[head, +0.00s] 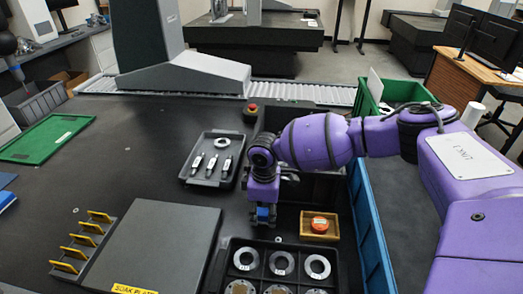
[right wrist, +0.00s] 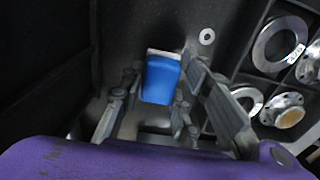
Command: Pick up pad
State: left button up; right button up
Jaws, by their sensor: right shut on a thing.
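A small blue block with a pale grey end, which I take to be the pad (right wrist: 161,78), sits between the fingers of my right gripper (right wrist: 158,92) in the right wrist view. In the head view my right gripper (head: 264,208) points down at the dark table, left of a small yellow tray. It is shut on the blue pad, and only a little blue shows there between the fingers. I cannot tell whether the pad touches the table. My left gripper is not in view.
A black rack of metal rings (head: 281,263) stands just in front of the gripper. The yellow tray (head: 319,226) holds an orange-red round item. A grey tray (head: 213,160) with several tools lies to the left. A blue-walled bin (head: 370,230) stands right.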

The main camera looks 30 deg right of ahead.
jog(key=s+d+r+p, duration=0.1)
jog(key=s+d+r, duration=0.1)
jog(key=s+r, duration=0.3)
jog(key=s+d+r, duration=0.3)
jog(key=s+r, duration=0.2)
jog(key=s, duration=0.2)
jog(key=shift+s+d+r+p, duration=0.3)
jog(key=shift+s+r+p, duration=0.1)
